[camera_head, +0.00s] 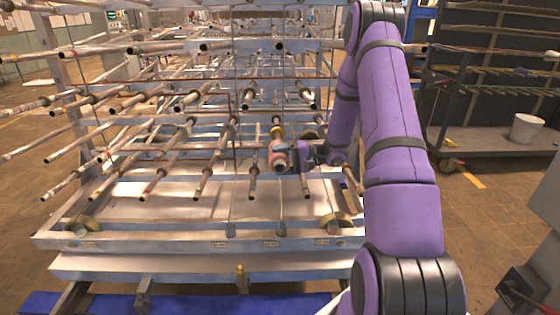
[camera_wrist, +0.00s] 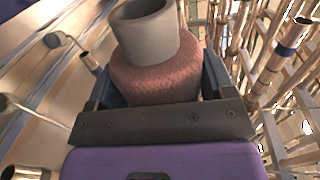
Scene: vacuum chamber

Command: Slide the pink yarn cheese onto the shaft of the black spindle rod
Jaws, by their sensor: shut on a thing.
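The pink yarn cheese (camera_head: 281,152) is a short pink cylinder on a pale tube, near the middle of the head view. In the wrist view the pink yarn (camera_wrist: 155,80) fills the top middle, and its open beige tube end (camera_wrist: 147,30) sticks out beyond the jaws. My gripper (camera_wrist: 158,84) is shut on the yarn, with a dark finger on each side. It also shows in the head view (camera_head: 288,155), holding the cheese among the rods. Several rods have dark ends; I cannot tell which is the black spindle rod. No rod visibly passes through the tube.
A rack of several long metal rods (camera_head: 205,170) points toward me left of and around the gripper. A pale metal base (camera_head: 150,235) lies below. A white bucket (camera_head: 526,129) stands on a cart at the right. Open floor shows at the right.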

